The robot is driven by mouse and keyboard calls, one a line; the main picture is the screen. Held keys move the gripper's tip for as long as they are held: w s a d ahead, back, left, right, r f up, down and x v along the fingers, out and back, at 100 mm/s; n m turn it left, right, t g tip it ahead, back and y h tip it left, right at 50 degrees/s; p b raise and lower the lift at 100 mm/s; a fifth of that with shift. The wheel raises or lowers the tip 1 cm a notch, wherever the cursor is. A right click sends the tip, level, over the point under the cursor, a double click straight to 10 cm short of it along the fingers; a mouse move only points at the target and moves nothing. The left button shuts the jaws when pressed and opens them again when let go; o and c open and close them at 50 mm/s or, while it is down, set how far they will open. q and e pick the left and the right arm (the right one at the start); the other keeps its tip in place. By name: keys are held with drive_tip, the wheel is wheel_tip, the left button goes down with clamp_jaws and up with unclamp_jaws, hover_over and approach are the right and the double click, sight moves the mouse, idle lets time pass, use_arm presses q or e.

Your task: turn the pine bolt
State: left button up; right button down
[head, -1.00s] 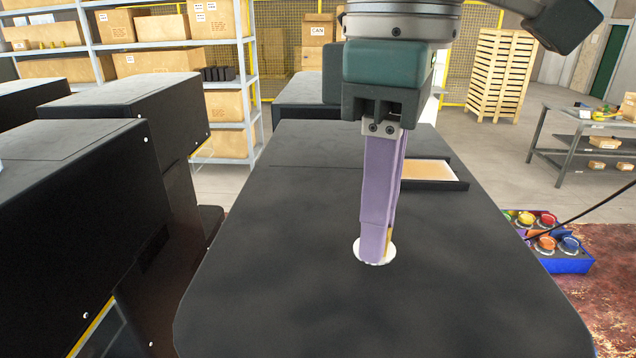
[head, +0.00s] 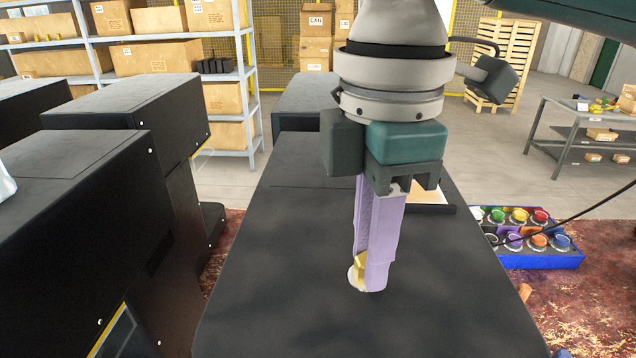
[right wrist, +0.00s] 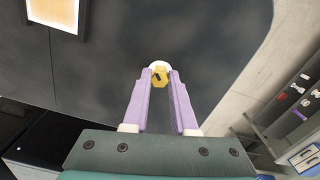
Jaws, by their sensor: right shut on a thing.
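The pine bolt (head: 361,263) is a small yellowish piece standing in a round white seat (head: 353,277) on the dark machine top. My right gripper (head: 367,275) points down with its lilac fingers on either side of the bolt, shut on it. The fingers hide part of the bolt and seat in the head view. In the right wrist view the bolt (right wrist: 160,77) shows between the two fingertips, with a dark mark on its face and the white seat (right wrist: 159,65) behind it. My left gripper is not in view.
A shallow tray with a pale inside (right wrist: 56,14) lies on the machine top (head: 270,270) behind my gripper. A blue box of coloured knobs (head: 540,260) stands to the right. Black machines (head: 80,200) stand to the left. The top around the bolt is clear.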

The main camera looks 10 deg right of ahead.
drive_tip(key=n+p, duration=0.1)
drive_tip(key=n, duration=0.1)
drive_tip(key=shift+a+r+n, duration=0.1)
drive_tip(key=shift+r+n, duration=0.05)
drive_tip(key=shift+n, duration=0.25)
drive_tip(key=n+p, duration=0.1)
drive_tip(key=n, duration=0.2)
drive_tip(key=shift+n, duration=0.3)
drive_tip(key=n, duration=0.3)
drive_tip(key=shift+n+p, duration=0.3)
drive_tip(key=shift+p, duration=0.1)
drive_tip(key=n, duration=0.2)
drive_tip(key=shift+n, duration=0.4)
drive_tip(key=n, duration=0.3)
drive_tip(key=shift+n, duration=0.3)
drive_tip(key=n, duration=0.4)
drive_tip(key=shift+n, duration=0.3)
drive_tip(key=n+b, duration=0.1)
drive_tip(key=n, duration=0.3)
drive_tip(key=shift+n, duration=1.4)
